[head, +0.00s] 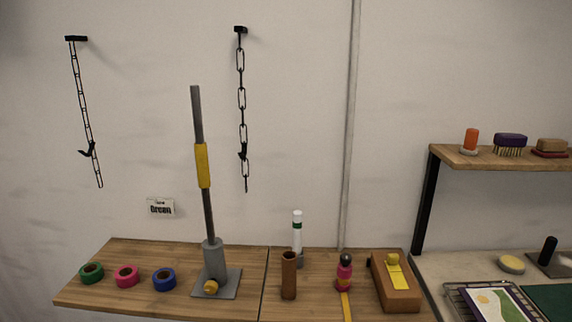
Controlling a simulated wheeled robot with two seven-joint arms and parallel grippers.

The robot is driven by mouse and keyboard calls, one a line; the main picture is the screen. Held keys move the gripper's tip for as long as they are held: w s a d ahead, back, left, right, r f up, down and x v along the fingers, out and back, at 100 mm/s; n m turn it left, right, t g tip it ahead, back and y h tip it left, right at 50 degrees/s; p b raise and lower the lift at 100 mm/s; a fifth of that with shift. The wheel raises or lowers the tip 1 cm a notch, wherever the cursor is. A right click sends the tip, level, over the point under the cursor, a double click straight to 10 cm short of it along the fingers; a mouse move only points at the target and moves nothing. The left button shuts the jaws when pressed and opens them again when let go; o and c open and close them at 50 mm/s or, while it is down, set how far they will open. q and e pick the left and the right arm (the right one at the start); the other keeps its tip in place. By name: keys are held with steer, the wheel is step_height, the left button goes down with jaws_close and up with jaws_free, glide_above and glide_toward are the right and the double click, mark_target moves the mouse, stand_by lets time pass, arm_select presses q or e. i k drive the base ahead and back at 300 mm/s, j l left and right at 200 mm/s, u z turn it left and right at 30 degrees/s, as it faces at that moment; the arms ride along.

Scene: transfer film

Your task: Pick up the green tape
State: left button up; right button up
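The green tape (91,273) is a small roll lying flat near the left end of the wooden table (120,254). A pink tape roll (126,276) lies to its right, and a blue tape roll (164,280) lies right of that. The rolls are apart from each other. Neither of my grippers shows in the head view.
A tall grey post with a yellow sleeve (203,166) stands on a base right of the rolls. A brown cylinder (289,276), a white bottle (297,232) and a wooden block (395,285) stand farther right. Chains (242,100) hang on the wall.

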mark_target(93, 273)
steer(key=i+j+u, duration=0.3)
steer(key=i+j, duration=0.3)
steer(key=i+j+u, duration=0.3)
steer(key=i+j, duration=0.35)
